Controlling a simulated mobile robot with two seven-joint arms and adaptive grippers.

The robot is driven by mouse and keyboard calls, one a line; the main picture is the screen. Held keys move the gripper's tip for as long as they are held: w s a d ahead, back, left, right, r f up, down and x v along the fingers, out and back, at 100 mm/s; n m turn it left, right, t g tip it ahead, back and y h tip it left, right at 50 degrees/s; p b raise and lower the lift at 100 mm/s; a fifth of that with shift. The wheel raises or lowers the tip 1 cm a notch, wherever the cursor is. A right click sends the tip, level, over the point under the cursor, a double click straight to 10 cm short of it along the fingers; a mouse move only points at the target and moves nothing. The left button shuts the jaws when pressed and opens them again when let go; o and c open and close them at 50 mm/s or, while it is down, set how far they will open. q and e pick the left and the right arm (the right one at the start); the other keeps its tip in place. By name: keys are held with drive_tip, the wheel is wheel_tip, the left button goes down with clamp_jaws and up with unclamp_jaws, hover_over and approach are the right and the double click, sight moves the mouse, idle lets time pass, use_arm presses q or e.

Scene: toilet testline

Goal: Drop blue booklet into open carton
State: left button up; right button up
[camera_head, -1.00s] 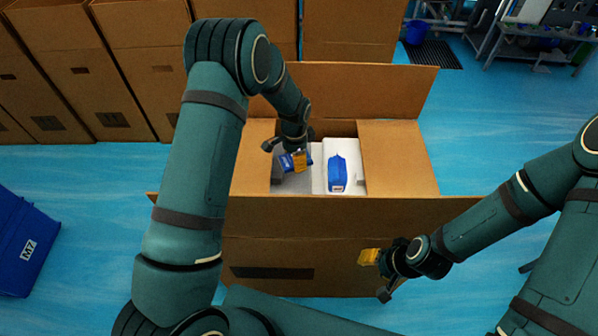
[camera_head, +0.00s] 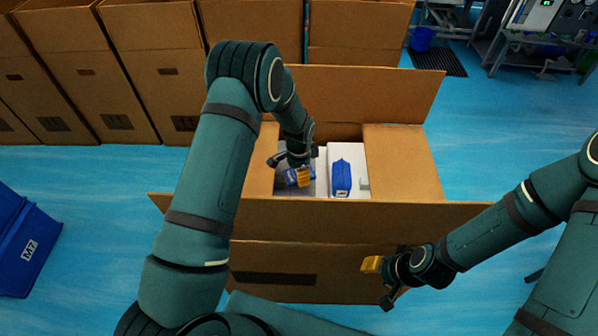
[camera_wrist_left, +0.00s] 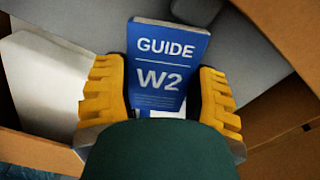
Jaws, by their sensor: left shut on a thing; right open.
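The blue booklet (camera_wrist_left: 165,65), printed "GUIDE W2", is between the yellow fingers of my left gripper (camera_wrist_left: 160,98) in the left wrist view. In the head view the booklet (camera_head: 290,177) shows beside the fingers of my left gripper (camera_head: 300,176), within the opening of the open carton (camera_head: 340,220). The gripper is shut on it. The carton's flaps are spread, and it holds white and grey inserts and a blue pouch-like item (camera_head: 341,178). My right gripper (camera_head: 376,278) is open and empty, in front of the carton's right front side.
Several closed cartons (camera_head: 145,80) stand in a row behind and to the left. A blue bin (camera_head: 22,245) marked "M7" is at the left edge. A workbench (camera_head: 545,35) stands at the back right. The blue floor right of the carton is clear.

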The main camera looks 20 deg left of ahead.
use_arm(q)
drive_tip(key=shift+f, duration=0.25)
drive_tip(key=o, duration=1.1)
drive_tip(key=shift+r, duration=0.1)
drive_tip(key=shift+r+p, duration=0.45)
drive_tip(key=shift+r, duration=0.15)
wheel_tip(320, 180, up, 12)
drive_tip(key=p, duration=0.1)
drive_tip(key=shift+p, duration=0.4)
drive_tip(key=shift+f, duration=0.1)
